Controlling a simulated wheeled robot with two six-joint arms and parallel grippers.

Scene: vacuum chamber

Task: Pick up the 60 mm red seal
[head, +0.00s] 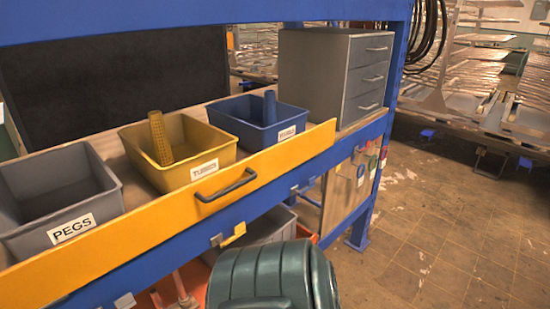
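Several small coloured rings hang on an upright board (344,188) at the right end of the blue bench. Red, green and blue show among them, but they are small and partly overlap. I cannot read their sizes or tell which one is the 60 mm red seal. Neither of my grippers shows in the head view.
A grey PEGS bin (100,185), a yellow TUBES bin (226,153) holding a yellow tube, and a blue bin (298,115) stand behind a yellow rail (130,238). A grey drawer cabinet (315,75) stands right. Open floor (440,240) lies right.

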